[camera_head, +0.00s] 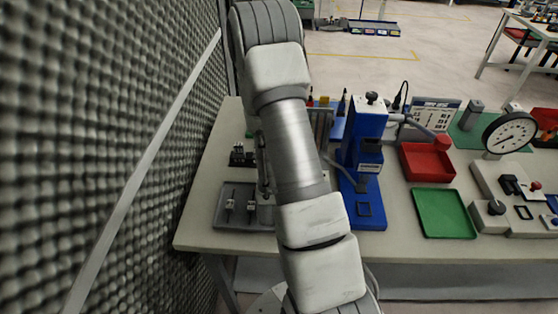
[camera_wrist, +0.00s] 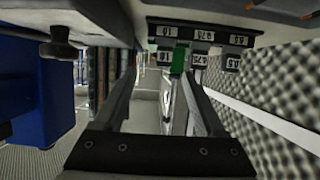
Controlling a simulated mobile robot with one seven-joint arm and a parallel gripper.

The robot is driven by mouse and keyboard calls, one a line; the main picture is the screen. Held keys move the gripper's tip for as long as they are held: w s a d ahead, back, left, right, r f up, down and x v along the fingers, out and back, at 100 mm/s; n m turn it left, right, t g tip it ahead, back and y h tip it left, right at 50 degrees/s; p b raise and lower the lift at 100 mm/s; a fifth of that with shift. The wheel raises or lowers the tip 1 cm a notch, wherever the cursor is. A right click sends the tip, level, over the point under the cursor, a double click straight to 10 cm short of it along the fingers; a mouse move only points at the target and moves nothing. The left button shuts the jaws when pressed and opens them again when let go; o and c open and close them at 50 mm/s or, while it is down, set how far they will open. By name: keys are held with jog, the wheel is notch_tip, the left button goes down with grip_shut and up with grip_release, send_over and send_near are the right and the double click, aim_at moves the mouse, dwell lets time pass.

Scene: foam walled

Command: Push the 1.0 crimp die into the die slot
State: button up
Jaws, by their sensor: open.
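The dark die rack (camera_head: 242,157) stands at the table's left side in the head view. In the wrist view the rack (camera_wrist: 222,27) is at the top, with two rows of upside-down white labels. The block that appears to be the 1.0 crimp die (camera_wrist: 163,56) is at its left end, below the 1.0 slot label. A small green piece (camera_wrist: 180,60) is just right of it. My gripper (camera_wrist: 160,82) is open, with nothing seen between its fingers, pointing towards the rack. In the head view my arm hides most of it. How deep the die sits is unclear.
A blue press (camera_head: 366,140) stands right of my arm and shows close at left in the wrist view. A grey tray (camera_head: 220,222) with small parts lies in front of the rack. A red bin (camera_head: 428,162) and green tray (camera_head: 443,213) are further right. A foam wall (camera_head: 90,130) bounds the left.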

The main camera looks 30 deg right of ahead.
jog(key=shift+b+x, duration=1)
jog(key=shift+b, duration=1.25)
jog(key=shift+f+b, duration=0.2)
jog(key=shift+b, duration=0.3)
jog(key=b, duration=0.3)
jog(key=shift+w+d+f, duration=0.1)
jog(key=shift+w+d, duration=0.1)
jog(key=shift+w, duration=0.05)
jog(key=shift+r+x, duration=0.25)
jog(key=shift+x, duration=1.05)
jog(key=x, duration=0.5)
jog(key=shift+w+a+r, duration=0.2)
jog(key=shift+w, duration=0.15)
grip_shut()
